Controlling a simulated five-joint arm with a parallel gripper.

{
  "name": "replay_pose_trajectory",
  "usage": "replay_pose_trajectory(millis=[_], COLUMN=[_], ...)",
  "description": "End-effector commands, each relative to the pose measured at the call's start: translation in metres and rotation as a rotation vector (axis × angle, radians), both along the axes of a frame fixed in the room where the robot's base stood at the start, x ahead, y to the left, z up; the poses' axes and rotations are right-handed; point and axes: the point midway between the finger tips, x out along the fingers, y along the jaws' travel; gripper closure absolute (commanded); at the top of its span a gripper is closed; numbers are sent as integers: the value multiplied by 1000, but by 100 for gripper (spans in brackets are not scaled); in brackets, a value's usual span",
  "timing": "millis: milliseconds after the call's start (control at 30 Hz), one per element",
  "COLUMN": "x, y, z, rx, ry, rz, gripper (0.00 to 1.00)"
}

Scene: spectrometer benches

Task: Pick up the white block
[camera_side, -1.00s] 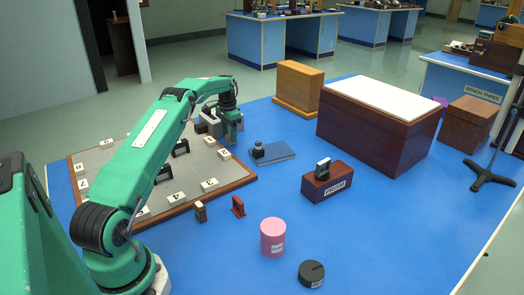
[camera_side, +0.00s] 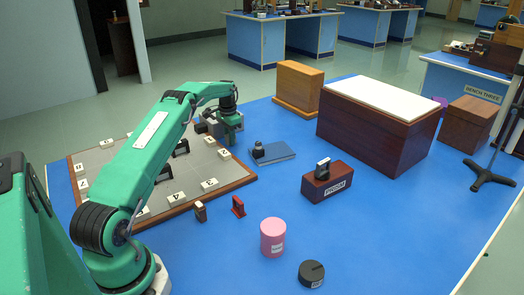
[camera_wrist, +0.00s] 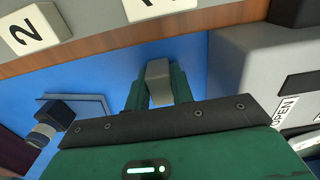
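A small pale grey-white block (camera_wrist: 158,80) sits between the two green fingers of my gripper (camera_wrist: 157,88) in the wrist view. The fingers lie against its two sides, and no number shows on it. In the side view my gripper (camera_side: 229,139) is over the far right edge of the grey board (camera_side: 202,165), and the block between the fingers is too small to make out there. White numbered blocks stand along the board's edge, one marked 2 (camera_wrist: 32,28) in the wrist view.
A grey box (camera_wrist: 240,65) is close beside my gripper. The PRISM block (camera_side: 330,186), pink cylinder (camera_side: 273,238) and black disc (camera_side: 311,273) stand further off.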

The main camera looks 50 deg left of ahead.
Motion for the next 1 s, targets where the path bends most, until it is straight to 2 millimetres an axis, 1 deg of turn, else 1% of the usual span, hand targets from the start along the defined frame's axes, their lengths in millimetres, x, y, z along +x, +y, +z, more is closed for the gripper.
replay_pose_trajectory(millis=[267,467,667,800,1000], x=[0,0,0,0,3], y=[0,0,0,0,-17], z=[1,7,26,43,52], rx=[0,1,2,1,1], ry=[-1,-1,-2,-2,-1], rz=[0,0,0,0,-1], gripper=[99,99,99,99,99])
